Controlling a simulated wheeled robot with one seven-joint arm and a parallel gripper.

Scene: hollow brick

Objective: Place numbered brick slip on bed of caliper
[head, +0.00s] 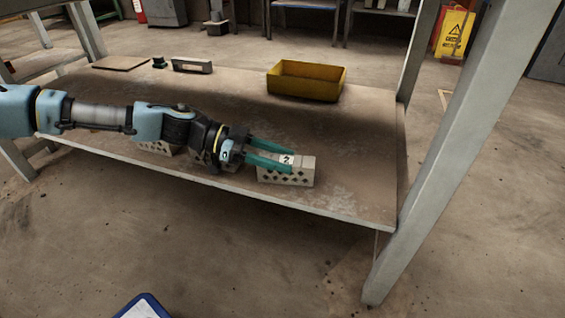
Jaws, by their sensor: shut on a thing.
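A white numbered slip (287,159), with what looks like a 2, is between the teal fingers of my gripper (291,160). My gripper is shut on it, at the front right of the table. A pale hollow brick (290,178) with rows of dark holes stands right at the slip and fingers. I cannot tell whether the slip touches the brick. A long grey object with a pale strip (192,66) lies at the back left; it may be the caliper, but it is too small to be sure.
The worn table (345,150) has a yellow bin (306,81) at the back right. A flat brown board (121,63) and a small dark green object (159,63) lie at the back left. Another holed brick (157,147) is partly hidden under my arm. A table post (455,150) rises at right.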

